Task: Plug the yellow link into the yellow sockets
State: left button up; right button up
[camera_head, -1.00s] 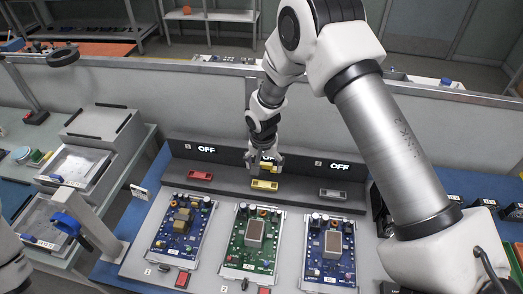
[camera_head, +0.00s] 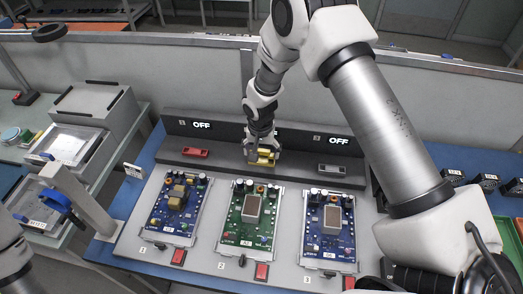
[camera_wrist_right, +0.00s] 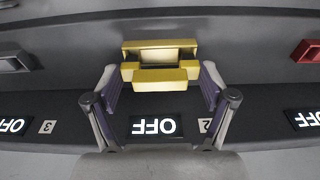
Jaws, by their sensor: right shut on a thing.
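The yellow link (camera_wrist_right: 160,80) is a small yellow block between the fingers of my right gripper (camera_head: 261,156), which is shut on it. The fingers also show on both sides of the link in the right wrist view (camera_wrist_right: 159,78). The yellow sockets (camera_wrist_right: 160,46) are on the grey ledge of the dark panel, in the middle position. In the right wrist view, the link overlaps part of the sockets. In the head view, the gripper covers most of them. I cannot tell whether link and sockets touch. My left gripper is out of view.
A red socket unit (camera_head: 195,152) sits left on the ledge and a grey one (camera_head: 332,169) right. Display boxes reading OFF (camera_head: 201,125) stand behind. Several circuit boards (camera_head: 250,215) lie in front, with red buttons (camera_head: 262,271) below. A blue-handled fixture (camera_head: 62,205) stands left.

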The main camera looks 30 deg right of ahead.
jog(key=shift+f+b, duration=0.25)
jog(key=shift+b, duration=0.05)
dwell(1.1)
jog(key=shift+f, duration=0.25)
jog(key=shift+f+b, duration=0.4)
jog(key=shift+b, duration=0.1)
dwell(0.6)
jog(key=o, duration=0.8)
jog(key=shift+o, duration=0.2)
jog(key=shift+r+p, duration=2.45)
jog(key=shift+r, duration=1.1)
